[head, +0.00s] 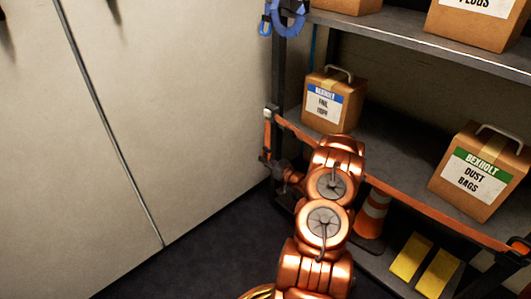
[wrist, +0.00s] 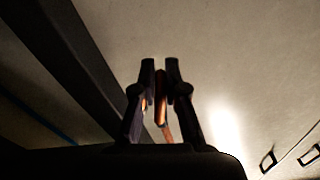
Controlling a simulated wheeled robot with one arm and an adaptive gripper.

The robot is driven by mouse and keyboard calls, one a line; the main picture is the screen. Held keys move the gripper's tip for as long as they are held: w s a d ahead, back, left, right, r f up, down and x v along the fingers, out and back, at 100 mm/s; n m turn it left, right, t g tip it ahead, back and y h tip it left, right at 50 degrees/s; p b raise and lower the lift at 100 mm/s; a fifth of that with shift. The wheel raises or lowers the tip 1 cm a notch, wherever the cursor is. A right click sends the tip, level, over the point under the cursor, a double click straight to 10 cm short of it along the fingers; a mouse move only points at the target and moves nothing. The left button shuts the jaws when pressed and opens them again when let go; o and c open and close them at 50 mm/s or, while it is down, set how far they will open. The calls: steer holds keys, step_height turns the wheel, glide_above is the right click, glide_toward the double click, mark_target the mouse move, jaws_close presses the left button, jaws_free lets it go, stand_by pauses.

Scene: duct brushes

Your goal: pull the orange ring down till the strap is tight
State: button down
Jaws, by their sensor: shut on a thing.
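An orange strap (head: 400,183) runs across the front of the shelf rack, from a buckle (head: 268,114) at the left post to a dark fitting at the right. My gripper (head: 268,158) is beside the left post, below the buckle, small and dark in the head view. In the wrist view my gripper (wrist: 160,80) has its two dark fingers close together on a narrow orange piece (wrist: 160,98), which I take for the orange ring. Its ring shape is mostly hidden by the fingers. A thin orange tail (wrist: 168,134) shows below it.
A "Dust Bags" box (head: 474,171) and a smaller blue-labelled box (head: 332,100) stand on the middle shelf. A blue loop (head: 289,20) hangs at the upper left post. An orange cone (head: 372,212) stands below. Pale cabinet doors (head: 150,120) are left; dark floor (head: 195,250) is clear.

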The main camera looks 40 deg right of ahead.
steer(key=shift+f, duration=0.75)
steer(key=c, duration=1.2)
jaws_free()
steer(key=shift+s, duration=0.1)
steer(key=shift+s, duration=0.3)
steer(key=s, duration=1.1)
steer(key=shift+s+a, duration=0.1)
steer(key=shift+a, duration=0.05)
steer(key=shift+r, duration=0.1)
